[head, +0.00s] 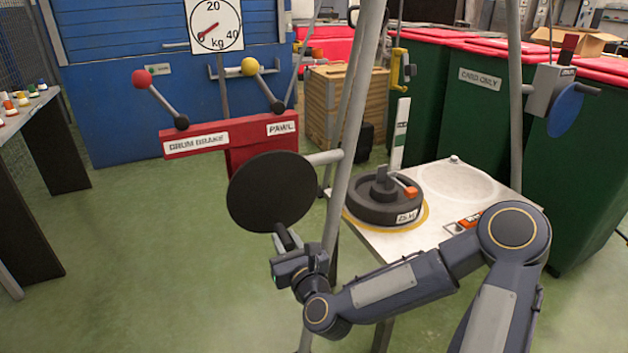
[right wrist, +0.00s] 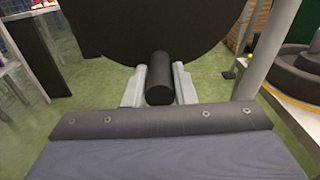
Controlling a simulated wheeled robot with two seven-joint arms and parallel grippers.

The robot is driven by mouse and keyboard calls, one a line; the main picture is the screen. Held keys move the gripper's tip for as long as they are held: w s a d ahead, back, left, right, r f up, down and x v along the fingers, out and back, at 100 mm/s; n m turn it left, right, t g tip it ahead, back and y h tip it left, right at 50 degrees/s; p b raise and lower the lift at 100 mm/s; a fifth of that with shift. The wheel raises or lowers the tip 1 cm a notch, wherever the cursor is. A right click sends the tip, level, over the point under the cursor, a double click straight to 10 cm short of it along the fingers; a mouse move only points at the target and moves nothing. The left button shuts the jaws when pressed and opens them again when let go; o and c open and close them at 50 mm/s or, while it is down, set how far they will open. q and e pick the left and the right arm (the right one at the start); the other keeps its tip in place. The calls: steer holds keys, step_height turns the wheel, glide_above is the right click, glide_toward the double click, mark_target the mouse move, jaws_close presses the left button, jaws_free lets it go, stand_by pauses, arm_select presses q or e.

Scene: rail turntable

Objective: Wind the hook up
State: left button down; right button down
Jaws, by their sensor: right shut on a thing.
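A black crank disc (head: 270,192) stands at the side of the tripod frame, with a dark handle peg (head: 283,235) at its lower edge. My right gripper (head: 291,246) is at that peg. In the right wrist view the two pale fingers of the right gripper (right wrist: 159,92) are shut on the black peg (right wrist: 160,75), one on each side. The yellow hook (head: 401,68) hangs between the frame legs, above the level of the table. My left gripper is not in view.
A red box holds the drum brake lever (head: 160,95) and pawl lever (head: 262,85). A dial (head: 214,24) reads near zero. A black weight (head: 384,200) sits on a white table (head: 465,182). A frame leg (head: 350,150) stands close to the disc.

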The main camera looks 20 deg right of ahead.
steer(key=shift+s+a+f+m, duration=0.1)
steer(key=shift+a+m, duration=0.2)
steer(key=shift+a, duration=0.15)
steer(key=shift+a+m, duration=0.6)
steer(key=shift+m, duration=0.1)
steer(key=shift+a+r+m+b, duration=0.25)
steer(key=shift+a+m, duration=0.15)
steer(key=shift+m, duration=0.15)
steer(key=shift+a+r+m+b, duration=0.1)
steer(key=shift+a+m+b, duration=0.1)
steer(key=shift+a+m, duration=0.25)
steer(key=shift+d, duration=0.1)
steer(key=c, duration=1)
jaws_free()
steer(key=shift+d, duration=0.1)
steer(key=s, duration=0.7)
steer(key=shift+s, duration=0.4)
